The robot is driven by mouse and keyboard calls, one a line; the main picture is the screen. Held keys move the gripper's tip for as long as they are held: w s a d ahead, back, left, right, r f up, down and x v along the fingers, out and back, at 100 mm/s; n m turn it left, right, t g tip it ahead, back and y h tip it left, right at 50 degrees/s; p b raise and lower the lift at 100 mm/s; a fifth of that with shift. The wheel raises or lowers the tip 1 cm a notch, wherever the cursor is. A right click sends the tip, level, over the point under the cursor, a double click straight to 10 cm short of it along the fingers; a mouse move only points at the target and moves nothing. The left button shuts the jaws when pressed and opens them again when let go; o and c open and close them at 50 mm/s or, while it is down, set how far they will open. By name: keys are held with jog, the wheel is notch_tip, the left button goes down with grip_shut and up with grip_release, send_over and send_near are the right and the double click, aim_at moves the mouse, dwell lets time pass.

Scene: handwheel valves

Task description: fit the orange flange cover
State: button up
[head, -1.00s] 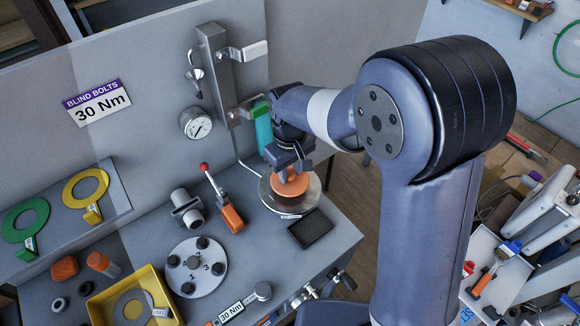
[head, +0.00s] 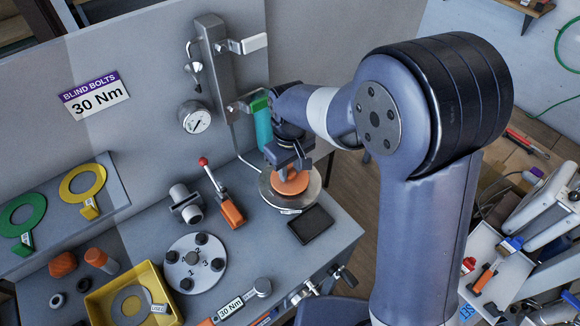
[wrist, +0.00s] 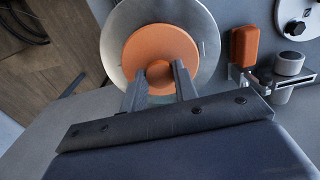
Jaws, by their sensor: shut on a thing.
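The orange flange cover (head: 290,182) is a round disc with a central knob. It lies on or just over the round metal flange (head: 312,196) near the right end of the bench. In the wrist view the cover (wrist: 178,48) sits within the wider silver flange (wrist: 117,30), with a silver ring showing around it. My gripper (head: 288,163) is above the cover, its fingers shut on the knob. In the wrist view the fingers (wrist: 160,82) flank the knob. Whether the cover touches the flange face cannot be told.
A dark square pad (head: 310,224) lies in front of the flange. An orange-handled toggle clamp (head: 231,213) stands to its left. A numbered bolt disc (head: 195,263), a yellow bin (head: 95,308) and a gauge (head: 195,117) are farther left. A teal cylinder (head: 263,125) is close behind my gripper.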

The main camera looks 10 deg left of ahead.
jog(key=shift+f+b, duration=0.35)
jog(key=shift+f, duration=0.15)
dwell(0.4)
jog(key=o, duration=1)
jog(key=shift+r, duration=0.1)
jog(key=shift+r+p, duration=1.9)
jog(key=shift+r, duration=0.55)
jog(key=shift+r, duration=0.1)
notch_tip(320, 180, up, 11)
jog(key=shift+f+b, duration=0.2)
jog(key=shift+b, duration=0.65)
